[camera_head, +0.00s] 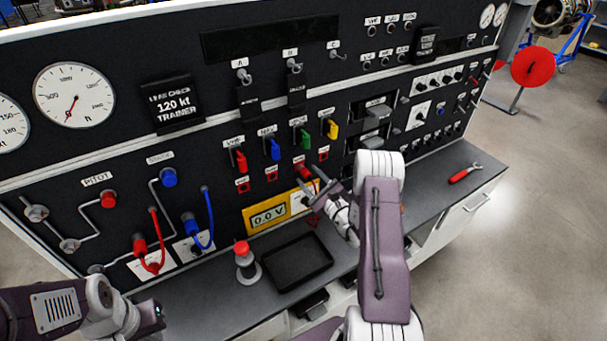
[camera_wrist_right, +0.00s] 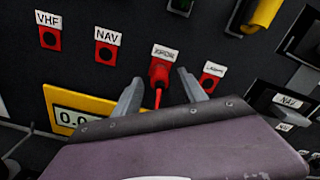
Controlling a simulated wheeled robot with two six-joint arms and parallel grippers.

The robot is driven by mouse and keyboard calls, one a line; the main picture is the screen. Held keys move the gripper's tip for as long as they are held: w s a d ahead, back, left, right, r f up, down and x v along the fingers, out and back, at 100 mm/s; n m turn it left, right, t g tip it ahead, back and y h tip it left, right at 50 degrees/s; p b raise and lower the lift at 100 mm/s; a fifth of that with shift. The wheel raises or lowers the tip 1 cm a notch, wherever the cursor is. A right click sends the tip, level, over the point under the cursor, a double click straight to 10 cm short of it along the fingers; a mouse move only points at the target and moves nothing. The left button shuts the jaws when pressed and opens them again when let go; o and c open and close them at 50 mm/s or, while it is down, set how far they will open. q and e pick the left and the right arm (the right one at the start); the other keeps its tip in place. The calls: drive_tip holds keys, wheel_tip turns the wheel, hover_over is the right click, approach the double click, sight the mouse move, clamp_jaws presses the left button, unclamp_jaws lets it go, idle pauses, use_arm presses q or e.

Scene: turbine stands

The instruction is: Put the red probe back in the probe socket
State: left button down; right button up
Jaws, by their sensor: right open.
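The red probe (camera_wrist_right: 158,72) sits in the panel at the label XPDR in the right wrist view, its thin red end pointing down. It also shows in the head view (camera_head: 303,171). My right gripper (camera_wrist_right: 160,92) is open, its two fingers on either side of the probe's lower end; contact is not clear. In the head view this gripper (camera_head: 319,189) is just below the probe. The yellow meter (camera_head: 248,224) reads 0.0 V, left of the gripper. I cannot tell which opening is the probe socket. My left gripper (camera_head: 150,318) is low at the left, its fingers unclear.
A black tray (camera_head: 297,263) and a red-topped post (camera_head: 244,262) stand on the grey bench. A red-handled wrench (camera_head: 465,174) lies at the bench's right. Red (camera_head: 157,250) and blue (camera_head: 208,225) cables hang at the panel's left. Colored switches (camera_head: 273,148) sit above the probe.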

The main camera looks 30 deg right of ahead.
drive_tip(key=shift+w, duration=0.75)
drive_tip(key=shift+a+b, duration=0.1)
drive_tip(key=shift+b, duration=0.2)
clamp_jaws()
idle(1.4)
